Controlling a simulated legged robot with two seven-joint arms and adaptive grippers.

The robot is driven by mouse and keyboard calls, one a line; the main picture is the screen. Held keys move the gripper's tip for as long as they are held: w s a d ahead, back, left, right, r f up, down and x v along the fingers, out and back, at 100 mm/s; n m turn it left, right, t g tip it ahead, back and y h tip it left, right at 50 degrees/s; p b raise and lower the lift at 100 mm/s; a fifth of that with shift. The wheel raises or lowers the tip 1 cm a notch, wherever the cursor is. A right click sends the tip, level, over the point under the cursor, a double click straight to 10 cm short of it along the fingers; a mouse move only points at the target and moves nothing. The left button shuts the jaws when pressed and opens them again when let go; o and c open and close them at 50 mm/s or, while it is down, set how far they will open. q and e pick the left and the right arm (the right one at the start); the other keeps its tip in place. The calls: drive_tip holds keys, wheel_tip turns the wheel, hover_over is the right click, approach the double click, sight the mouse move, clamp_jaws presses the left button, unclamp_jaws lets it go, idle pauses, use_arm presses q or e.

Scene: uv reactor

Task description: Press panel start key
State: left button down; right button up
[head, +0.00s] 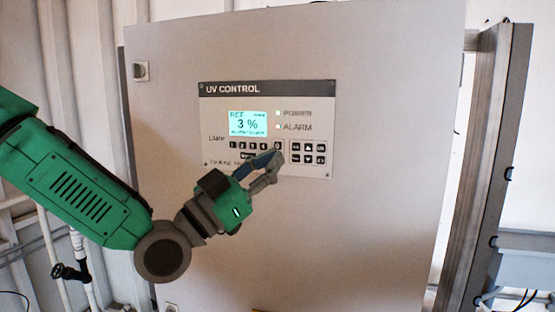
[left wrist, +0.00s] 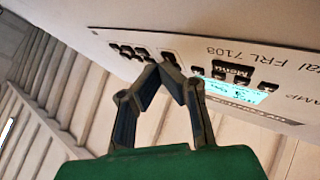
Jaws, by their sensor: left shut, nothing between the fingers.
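The UV control panel (head: 300,95) is on the front of a light grey cabinet. Its lit display (head: 248,124) reads "REF" and "3 %". A row of dark keys (head: 248,146) lies under the display, and a separate key block (head: 308,153) is at lower right. My left gripper (head: 274,158) is shut and empty, its tips just below the right end of the key row. In the left wrist view, the fingertips (left wrist: 166,62) meet close to the panel face, near a single key; I cannot tell whether they touch it. My right gripper is out of view.
The grey cabinet (head: 400,200) fills the middle, with a small latch (head: 140,71) at its upper left. A metal post (head: 485,160) stands on the right. Pipes and a black-handled valve (head: 70,271) are at lower left.

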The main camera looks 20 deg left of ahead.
use_arm(q)
drive_tip(key=shift+s, duration=0.55)
drive_tip(key=shift+s, duration=0.1)
drive_tip(key=shift+s+b, duration=0.7)
drive_tip(key=shift+s, duration=1.7)
wheel_tip(320, 180, down, 41)
drive_tip(key=s+a+n+g+y+b, duration=0.2)
drive_tip(key=n+g+y+b, duration=0.4)
drive_tip(key=g+y, duration=0.2)
drive_tip(key=s+a+f+n+g+y+b, duration=0.2)
drive_tip(key=s+a+f+g, duration=0.3)
drive_tip(key=s+f, duration=0.7)
drive_tip(key=s+a+f+n+g+y+b, duration=0.2)
drive_tip(key=s+a+f+g+y+b, duration=0.2)
drive_tip(key=s+f, duration=0.8)
wheel_tip(320, 180, down, 3)
drive_tip(key=a, duration=0.2)
drive_tip(key=shift+a+f+g+y, duration=0.2)
drive_tip(key=shift+a+g+y, duration=0.2)
